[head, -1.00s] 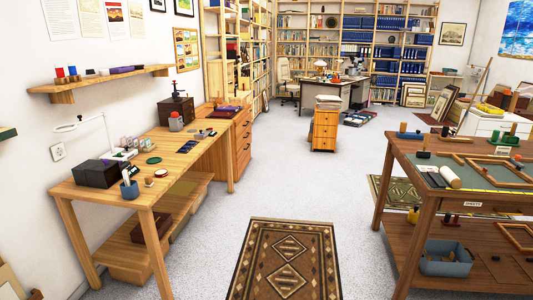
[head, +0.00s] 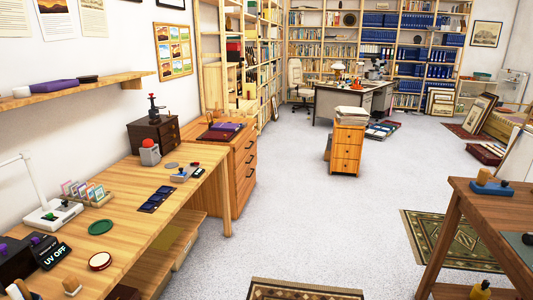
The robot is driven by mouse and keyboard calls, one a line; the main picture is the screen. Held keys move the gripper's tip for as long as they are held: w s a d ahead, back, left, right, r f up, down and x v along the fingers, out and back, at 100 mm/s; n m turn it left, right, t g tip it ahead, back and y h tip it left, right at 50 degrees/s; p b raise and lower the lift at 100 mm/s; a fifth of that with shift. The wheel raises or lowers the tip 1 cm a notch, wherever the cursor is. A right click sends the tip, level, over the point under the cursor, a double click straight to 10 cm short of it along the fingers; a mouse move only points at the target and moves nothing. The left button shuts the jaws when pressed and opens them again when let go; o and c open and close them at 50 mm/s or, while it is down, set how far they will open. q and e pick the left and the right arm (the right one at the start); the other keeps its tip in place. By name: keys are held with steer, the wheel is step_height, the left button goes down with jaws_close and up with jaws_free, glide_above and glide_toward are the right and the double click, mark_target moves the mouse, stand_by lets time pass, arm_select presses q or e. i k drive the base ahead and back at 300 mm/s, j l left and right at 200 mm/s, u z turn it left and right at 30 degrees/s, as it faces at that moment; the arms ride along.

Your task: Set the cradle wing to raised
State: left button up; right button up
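I cannot pick out a cradle wing with certainty. A flat dark red-brown piece with a purple item on it (head: 224,128) lies on top of the wooden drawer cabinet (head: 232,165) at the left middle; I cannot tell whether it is a cradle or how any wing on it is set. Neither of my grippers is in the head view.
A long wooden bench (head: 150,205) along the left wall holds a lamp base (head: 50,214), dark blue cards (head: 158,199) and a "UV OFF" box (head: 50,252). A wooden table (head: 480,215) stands at the right. Grey floor (head: 290,220) between them is clear, with a rug (head: 303,290) in front.

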mark_target(211, 135)
steer(key=i, duration=2.25)
steer(key=i+l+u, duration=0.1)
steer(key=i+u, duration=0.35)
steer(key=i+l+u, duration=0.25)
steer(key=i+u, duration=0.15)
steer(key=i+l+u, duration=0.45)
steer(key=i, duration=0.1)
